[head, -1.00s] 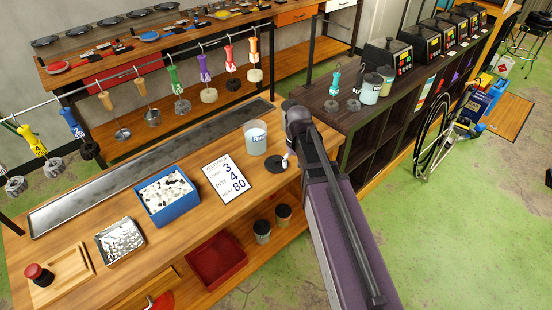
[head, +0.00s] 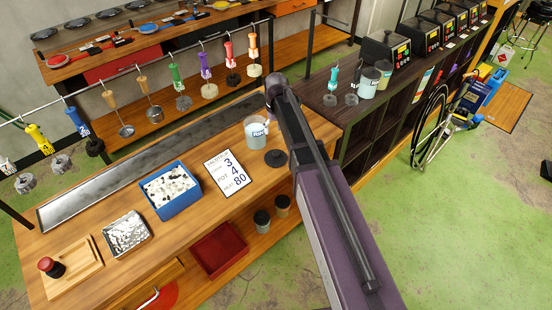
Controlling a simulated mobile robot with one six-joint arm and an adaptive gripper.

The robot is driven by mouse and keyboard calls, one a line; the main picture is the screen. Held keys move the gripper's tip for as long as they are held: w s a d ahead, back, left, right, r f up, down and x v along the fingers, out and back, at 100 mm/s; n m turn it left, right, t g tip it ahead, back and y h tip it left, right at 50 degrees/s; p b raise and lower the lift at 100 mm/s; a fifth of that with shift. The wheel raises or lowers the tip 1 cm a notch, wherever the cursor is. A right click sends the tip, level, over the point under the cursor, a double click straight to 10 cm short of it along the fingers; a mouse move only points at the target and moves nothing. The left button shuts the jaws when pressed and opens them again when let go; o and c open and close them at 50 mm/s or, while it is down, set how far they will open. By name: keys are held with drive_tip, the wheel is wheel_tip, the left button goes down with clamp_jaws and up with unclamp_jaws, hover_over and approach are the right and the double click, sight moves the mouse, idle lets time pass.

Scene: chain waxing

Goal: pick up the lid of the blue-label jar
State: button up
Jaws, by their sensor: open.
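The blue-label jar (head: 255,137), pale and translucent, stands upright on the wooden workbench beside my arm. A flat dark round disc (head: 275,158) lies on the bench just in front of it and to its right; it looks like a lid, but I cannot tell for certain. My gripper (head: 266,127) is mostly hidden by my own arm; a small pale tip shows at the jar's right upper side. It is open, with nothing seen in it. I cannot tell whether it touches the jar.
A printed card (head: 226,172), a blue bin of pale pieces (head: 172,207) and a foil-lined tray (head: 127,236) stand to the left. A long metal trough (head: 90,202) runs behind. Tools hang from a rail (head: 133,68) above. The dark shelf unit (head: 335,115) is at right.

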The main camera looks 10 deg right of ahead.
drive_tip(key=b, duration=0.9)
approach(276, 153)
drive_tip(key=shift+s+f, duration=0.15)
drive_tip(key=shift+f, duration=1.15)
drive_tip(key=shift+s+f, duration=0.1)
drive_tip(key=shift+f, duration=1.15)
drive_tip(key=shift+p, duration=0.3)
drive_tip(key=shift+f, duration=0.1)
drive_tip(key=shift+w+f+b, duration=0.2)
drive_tip(key=shift+f+b, duration=2.3)
drive_tip(key=shift+b, duration=0.15)
clamp_jaws()
